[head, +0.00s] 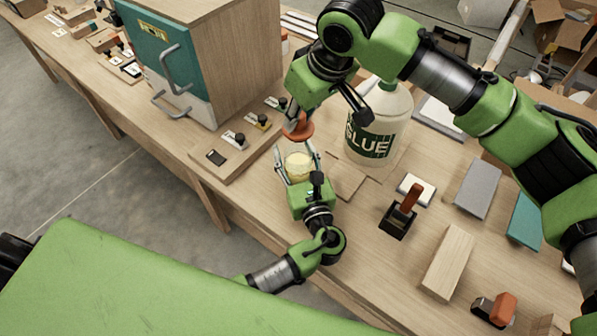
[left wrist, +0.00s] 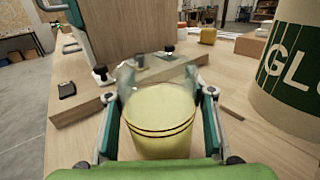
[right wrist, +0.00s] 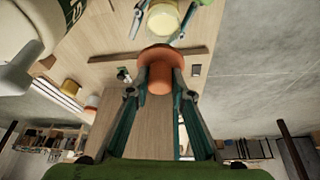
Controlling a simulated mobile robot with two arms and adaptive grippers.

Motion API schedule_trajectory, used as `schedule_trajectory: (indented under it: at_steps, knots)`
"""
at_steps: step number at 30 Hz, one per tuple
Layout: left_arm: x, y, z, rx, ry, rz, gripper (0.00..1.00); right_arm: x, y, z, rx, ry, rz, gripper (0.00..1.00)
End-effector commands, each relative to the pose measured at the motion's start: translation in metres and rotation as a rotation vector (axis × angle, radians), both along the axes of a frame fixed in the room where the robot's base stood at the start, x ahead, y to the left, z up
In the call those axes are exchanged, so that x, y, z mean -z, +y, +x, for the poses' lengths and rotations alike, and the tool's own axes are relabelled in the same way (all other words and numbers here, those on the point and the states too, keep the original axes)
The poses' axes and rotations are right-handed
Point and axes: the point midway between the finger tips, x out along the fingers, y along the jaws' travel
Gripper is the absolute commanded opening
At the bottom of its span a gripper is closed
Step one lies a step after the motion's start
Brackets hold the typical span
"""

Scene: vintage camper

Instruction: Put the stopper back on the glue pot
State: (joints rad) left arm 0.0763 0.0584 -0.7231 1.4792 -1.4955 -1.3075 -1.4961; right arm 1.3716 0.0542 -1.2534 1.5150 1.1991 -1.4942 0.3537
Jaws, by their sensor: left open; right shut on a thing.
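The glue pot (head: 299,165) is a clear glass jar holding pale yellow glue, its top open. It stands upright on the bench and fills the middle of the left wrist view (left wrist: 158,130). My left gripper (head: 297,163) is open, with one finger on each side of the pot. My right gripper (head: 298,122) is shut on the orange stopper (head: 303,131), seen just beyond and above the pot in the head view. In the right wrist view the stopper (right wrist: 160,70) is between the fingertips, apart from the pot (right wrist: 163,20).
A large white GLUE bottle (head: 379,133) stands close on the right of the pot. A wooden board with switches (head: 236,139) and a cabinet (head: 200,60) are on the left. A stamp-like tool (head: 402,212) and several blocks lie at the right.

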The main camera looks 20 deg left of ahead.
Motion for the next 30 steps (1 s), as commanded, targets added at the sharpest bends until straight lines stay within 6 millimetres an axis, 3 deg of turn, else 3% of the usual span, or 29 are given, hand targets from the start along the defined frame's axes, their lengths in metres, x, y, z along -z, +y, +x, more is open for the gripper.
schedule_trajectory:
  at_steps: [8, 12, 14, 23, 30]
  knots:
    - [0.000, 0.001, 0.001, 0.000, 0.000, 0.000, 0.50, 0.000, 0.000, 0.000, 0.000, 0.000, 0.000, 0.06]
    - [0.000, 0.000, 0.000, 0.000, 0.000, 0.000, 0.13, 0.000, 0.000, 0.000, 0.000, 0.000, 0.000, 0.06]
    - [0.000, 0.000, 0.000, 0.000, 0.000, 0.000, 0.00, 0.000, 0.000, 0.000, 0.000, 0.000, 0.000, 0.06]
    - [0.000, 0.000, 0.000, 0.000, 0.000, 0.000, 0.00, 0.003, 0.000, -0.001, 0.000, 0.001, 0.000, 0.06]
    - [0.000, 0.000, 0.000, 0.000, 0.000, 0.000, 0.00, 0.036, -0.005, -0.008, -0.001, 0.003, 0.003, 0.06]
